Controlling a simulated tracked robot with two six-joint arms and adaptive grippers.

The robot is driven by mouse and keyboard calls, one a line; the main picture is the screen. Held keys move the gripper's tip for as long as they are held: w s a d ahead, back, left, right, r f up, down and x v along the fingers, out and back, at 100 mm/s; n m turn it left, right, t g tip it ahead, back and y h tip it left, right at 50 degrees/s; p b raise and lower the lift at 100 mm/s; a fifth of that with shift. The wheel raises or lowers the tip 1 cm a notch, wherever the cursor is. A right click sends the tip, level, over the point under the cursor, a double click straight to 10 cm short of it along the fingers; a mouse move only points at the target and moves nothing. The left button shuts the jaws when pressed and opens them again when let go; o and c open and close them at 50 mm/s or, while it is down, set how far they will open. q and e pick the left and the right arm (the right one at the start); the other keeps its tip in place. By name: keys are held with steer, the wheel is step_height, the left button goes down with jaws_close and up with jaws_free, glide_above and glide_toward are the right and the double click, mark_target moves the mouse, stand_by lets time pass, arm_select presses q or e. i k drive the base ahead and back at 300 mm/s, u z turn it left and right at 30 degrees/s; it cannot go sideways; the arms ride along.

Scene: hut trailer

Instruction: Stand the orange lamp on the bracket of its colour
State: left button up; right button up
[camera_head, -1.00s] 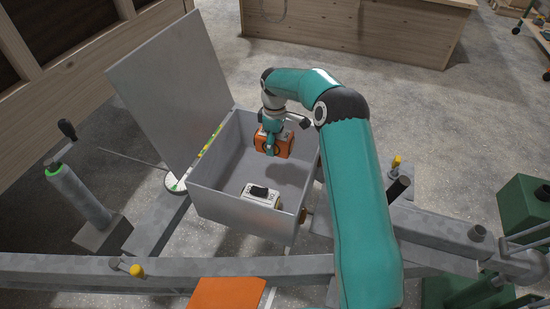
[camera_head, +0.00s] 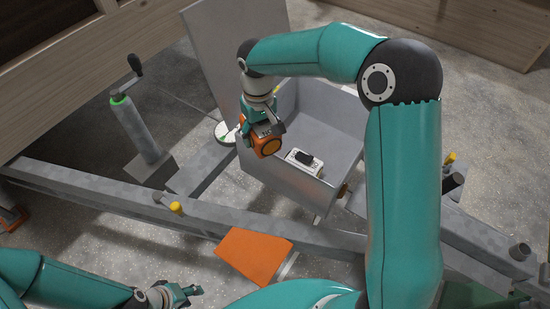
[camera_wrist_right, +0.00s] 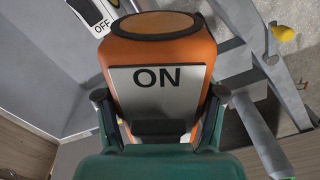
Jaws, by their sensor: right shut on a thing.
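The orange lamp (camera_head: 268,145) is in my right gripper (camera_head: 262,128), above the near left wall of the grey box. In the right wrist view the fingers (camera_wrist_right: 160,115) close on both sides of the lamp (camera_wrist_right: 205,55), whose plate reads ON. An orange sloped plate (camera_head: 253,254), matching the lamp's colour, is in front of the beam, below and apart from the lamp. My left gripper (camera_head: 190,293) is low at the bottom left, away from the lamp; its finger gap is unclear.
The open grey box (camera_head: 345,125) holds a white and black lamp (camera_head: 305,162), marked OFF in the right wrist view (camera_wrist_right: 97,14). Its raised lid (camera_head: 215,50) stands behind. A grey beam (camera_head: 100,190) with a yellow knob (camera_head: 176,208) crosses the front. A crank post (camera_head: 135,125) stands left.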

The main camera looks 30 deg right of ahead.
mark_target(253, 249)
steer(key=z, duration=0.05)
steer(key=k, duration=0.5)
steer(key=z, duration=0.65)
steer(key=k, duration=1)
steer(key=u, duration=0.95)
steer(key=i, duration=1)
steer(key=z, duration=0.1)
